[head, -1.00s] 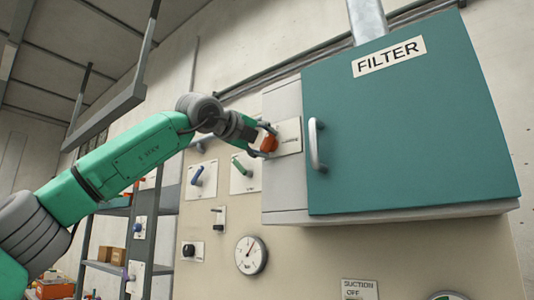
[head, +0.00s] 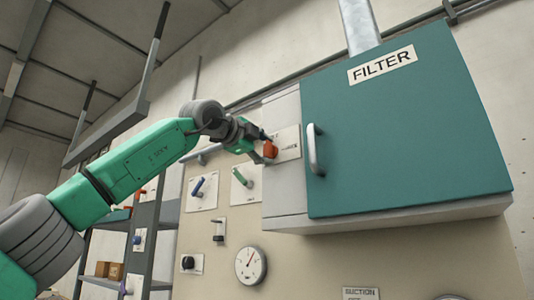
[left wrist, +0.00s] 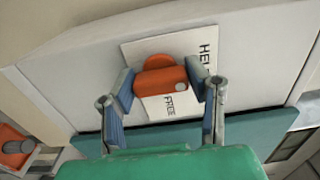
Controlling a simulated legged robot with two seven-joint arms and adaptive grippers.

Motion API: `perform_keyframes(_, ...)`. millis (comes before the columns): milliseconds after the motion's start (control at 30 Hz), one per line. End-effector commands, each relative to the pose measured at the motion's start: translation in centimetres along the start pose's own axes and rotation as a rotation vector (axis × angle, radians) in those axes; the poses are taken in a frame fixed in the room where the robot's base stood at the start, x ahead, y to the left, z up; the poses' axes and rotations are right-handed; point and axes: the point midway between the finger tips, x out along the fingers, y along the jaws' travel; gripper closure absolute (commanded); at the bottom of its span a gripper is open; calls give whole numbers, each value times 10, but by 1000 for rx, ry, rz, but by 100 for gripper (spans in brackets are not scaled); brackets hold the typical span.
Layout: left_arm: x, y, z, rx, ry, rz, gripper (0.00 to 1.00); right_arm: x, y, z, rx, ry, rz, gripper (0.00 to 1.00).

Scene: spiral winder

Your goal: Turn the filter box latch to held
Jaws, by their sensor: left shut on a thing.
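The filter box (head: 410,130) is a teal cabinet on the wall with a pale side wall (head: 283,108). On that side is a white plate (head: 288,141) with the orange latch (head: 270,150). In the left wrist view the orange latch (left wrist: 160,77) sits on the plate (left wrist: 138,52), between words reading HELD, partly covered, and FREE. My left gripper (left wrist: 160,85) is shut on the latch, one finger on each side; the same gripper shows in the head view (head: 265,144). Which word the latch points at is unclear. My right gripper is not in view.
The box's door handle (head: 316,150) stands out just right of the latch. Below on the panel are a blue lever (head: 198,187), a green lever (head: 243,176) and a dial gauge (head: 251,265). A shelf rack (head: 145,240) stands at the left. A bar hangs above my arm.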

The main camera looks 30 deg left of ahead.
Motion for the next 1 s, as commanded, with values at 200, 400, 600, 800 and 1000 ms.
perform_keyframes(200, 2, 4, 2, -8, -2, 9, 86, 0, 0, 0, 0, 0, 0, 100)
perform_keyframes(400, 2, 4, 1, -8, -2, 10, 43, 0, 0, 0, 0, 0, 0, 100)
perform_keyframes(600, 1, 2, 1, -6, -1, 6, 36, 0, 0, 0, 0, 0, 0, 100)
perform_keyframes(800, -4, 0, 0, -5, 0, 3, 36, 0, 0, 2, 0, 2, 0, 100)
perform_keyframes(1000, -32, 0, 1, -5, 0, 0, 36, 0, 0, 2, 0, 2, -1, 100)
